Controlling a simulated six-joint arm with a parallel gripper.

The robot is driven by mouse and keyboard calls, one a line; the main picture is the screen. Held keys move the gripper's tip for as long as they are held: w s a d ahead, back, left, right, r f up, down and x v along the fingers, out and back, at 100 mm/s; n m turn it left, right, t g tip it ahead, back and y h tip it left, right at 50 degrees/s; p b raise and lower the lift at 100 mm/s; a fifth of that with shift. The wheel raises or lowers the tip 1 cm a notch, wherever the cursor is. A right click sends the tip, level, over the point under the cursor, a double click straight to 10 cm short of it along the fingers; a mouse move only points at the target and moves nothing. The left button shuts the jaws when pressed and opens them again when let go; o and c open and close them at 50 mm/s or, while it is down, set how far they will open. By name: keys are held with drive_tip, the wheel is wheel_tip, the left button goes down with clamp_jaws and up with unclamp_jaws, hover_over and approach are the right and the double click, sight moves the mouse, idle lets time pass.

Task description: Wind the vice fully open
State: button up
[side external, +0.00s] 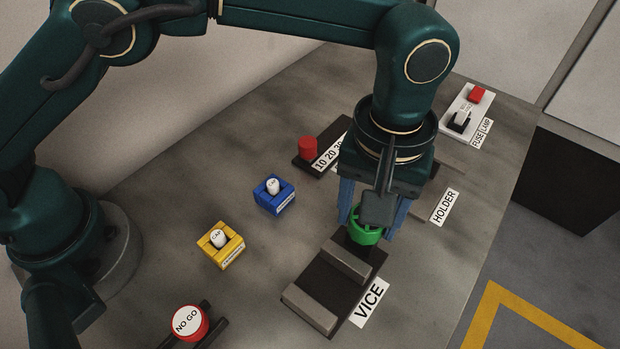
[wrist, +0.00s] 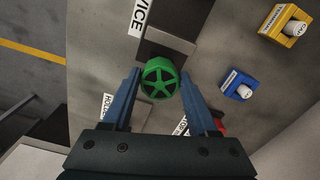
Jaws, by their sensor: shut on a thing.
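The vice (side external: 328,283) lies on the bench beside its VICE label (side external: 370,301). Its two grey jaw bars stand apart, with a dark bed showing between them. A green spoked handwheel (side external: 368,236) sits at the vice's far end, and it also shows in the wrist view (wrist: 160,79). My gripper (side external: 367,229) points down over the wheel. Its blue fingers are shut on the wheel, one on each side, as the wrist view also shows (wrist: 160,84). My wrist hides part of the wheel in the side view.
A blue block (side external: 274,204) and a yellow block (side external: 232,254), each with a white cap, stand left of the vice. A red-knobbed slider (side external: 308,148) and the HOLDER label (side external: 444,206) lie beyond. A NO GO button (side external: 189,322) is front left.

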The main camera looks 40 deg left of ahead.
drive_tip(key=shift+r+n, duration=0.1)
drive_tip(key=shift+n, duration=1.9)
drive_tip(key=o, duration=1.4)
drive_tip(key=shift+c, duration=0.2)
drive_tip(key=shift+r, duration=2.55)
